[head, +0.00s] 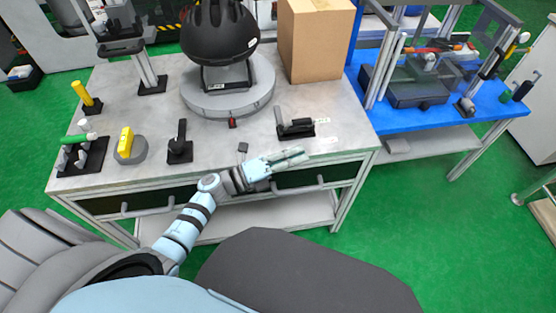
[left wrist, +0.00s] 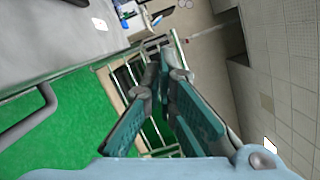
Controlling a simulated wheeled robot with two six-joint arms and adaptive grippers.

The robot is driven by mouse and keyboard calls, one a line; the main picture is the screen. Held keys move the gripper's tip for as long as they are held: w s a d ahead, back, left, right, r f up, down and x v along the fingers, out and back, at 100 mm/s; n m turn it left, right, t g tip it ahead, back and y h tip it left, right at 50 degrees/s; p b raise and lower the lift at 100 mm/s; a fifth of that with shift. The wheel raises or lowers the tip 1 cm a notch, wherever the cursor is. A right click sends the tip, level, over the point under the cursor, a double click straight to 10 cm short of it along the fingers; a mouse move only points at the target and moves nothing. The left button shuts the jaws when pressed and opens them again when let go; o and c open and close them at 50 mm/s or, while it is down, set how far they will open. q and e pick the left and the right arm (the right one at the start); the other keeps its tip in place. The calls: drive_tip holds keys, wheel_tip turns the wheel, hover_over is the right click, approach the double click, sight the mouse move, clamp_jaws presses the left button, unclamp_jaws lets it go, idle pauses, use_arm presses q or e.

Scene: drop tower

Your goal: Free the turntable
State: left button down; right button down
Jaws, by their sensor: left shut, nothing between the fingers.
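The turntable (head: 200,101) is a round grey disc on the grey-topped table. A black helmet-shaped object (head: 219,30) stands on it on a dark stand. A small red-and-black part (head: 232,123) sits at the turntable's front edge. My left gripper (head: 300,155) is shut and empty, in front of the table's front edge and pointing right. It also shows in the left wrist view (left wrist: 165,62), with green finger pads. It is apart from the turntable. My right gripper is not in view.
A black toggle-clamp-like device (head: 296,125) and a black lever block (head: 180,148) stand near the front edge. Yellow-topped and green-handled fixtures are at left. A cardboard box (head: 314,42) stands right of the turntable. A blue table (head: 420,118) is at right.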

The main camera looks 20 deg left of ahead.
sight(299, 125)
use_arm(q)
drive_tip(key=w, duration=0.1)
drive_tip(key=w+r, duration=0.1)
drive_tip(key=w, duration=0.1)
drive_tip(key=w+a, duration=0.1)
drive_tip(key=shift+w+r, duration=0.15)
drive_tip(key=shift+r, duration=0.1)
drive_tip(key=shift+r, duration=0.1)
drive_tip(key=shift+w+a+r+n+p, duration=0.15)
drive_tip(key=shift+r+n+p, duration=0.1)
drive_tip(key=shift+n+p, duration=0.2)
